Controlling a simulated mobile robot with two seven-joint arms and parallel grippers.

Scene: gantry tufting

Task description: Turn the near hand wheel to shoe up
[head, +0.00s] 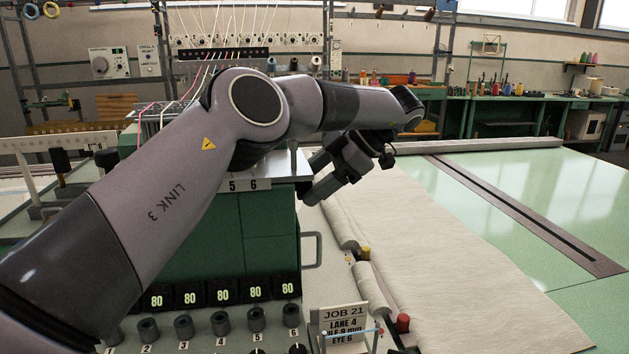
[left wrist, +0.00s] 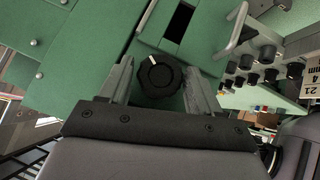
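A black ribbed hand wheel (left wrist: 160,77) with a white pointer mark shows in the left wrist view, in front of a green housing. The mark points up and slightly left. My left gripper (left wrist: 158,88) has its two grey fingers on either side of the wheel; they look open, with a small gap at the left finger. In the head view my left gripper (head: 314,180) is beside the right side of the green machine cabinet (head: 265,228), and the wheel is hidden there. My right gripper is not in view.
A job card (head: 343,322) stands at the front, reading JOB 21, LANE 4; its lower lines are partly covered. Several numbered black knobs (head: 220,322) sit below displays reading 80. Pale cloth (head: 430,220) lies on the green table (head: 550,190). A cabinet handle (head: 318,249) sticks out right.

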